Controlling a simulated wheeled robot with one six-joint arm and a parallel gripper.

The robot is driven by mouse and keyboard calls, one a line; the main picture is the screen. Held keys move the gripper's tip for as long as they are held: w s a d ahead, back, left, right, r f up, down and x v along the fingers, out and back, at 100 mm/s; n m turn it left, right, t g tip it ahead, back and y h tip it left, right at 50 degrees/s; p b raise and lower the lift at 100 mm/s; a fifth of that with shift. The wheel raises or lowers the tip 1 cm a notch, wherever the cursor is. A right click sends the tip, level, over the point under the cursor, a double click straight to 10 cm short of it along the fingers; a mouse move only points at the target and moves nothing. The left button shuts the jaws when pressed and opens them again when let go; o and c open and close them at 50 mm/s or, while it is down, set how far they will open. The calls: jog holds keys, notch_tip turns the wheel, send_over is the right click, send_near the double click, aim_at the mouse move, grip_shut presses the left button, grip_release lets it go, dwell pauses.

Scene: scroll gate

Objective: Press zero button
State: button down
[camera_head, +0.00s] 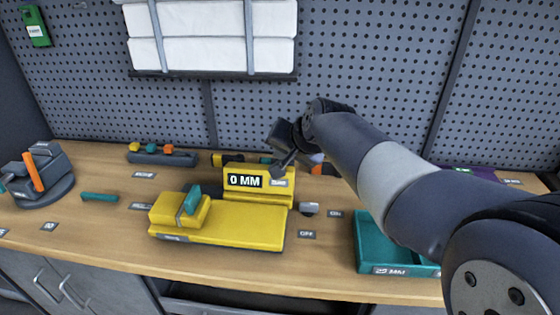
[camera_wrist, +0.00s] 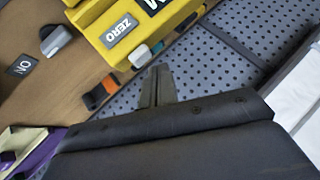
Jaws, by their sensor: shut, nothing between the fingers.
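A yellow gauge (camera_head: 262,198) stands on the bench and its display (camera_head: 245,181) reads 0 MM. To the right of the display is a small grey label (camera_head: 279,183), which reads ZERO in the wrist view (camera_wrist: 119,30). A small grey piece (camera_wrist: 140,55) sits at the gauge's edge beside that label, probably the zero button. My gripper (camera_head: 273,173) is shut and empty, its fingertips at the gauge's top edge. In the wrist view the closed fingers (camera_wrist: 157,78) are close to the grey piece; I cannot tell whether they touch it.
A yellow base with a sliding block (camera_head: 180,210) lies in front of the gauge. A grey switch (camera_head: 309,209) stands between ON and OFF labels. A teal tray (camera_head: 370,245) is at right; a dark rotary fixture (camera_head: 40,178) is at left. A pegboard (camera_head: 375,80) rises behind.

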notch_tip(320, 180, up, 5)
jog(key=p, duration=0.4)
jog(key=shift+r, duration=0.1)
dwell(0.9)
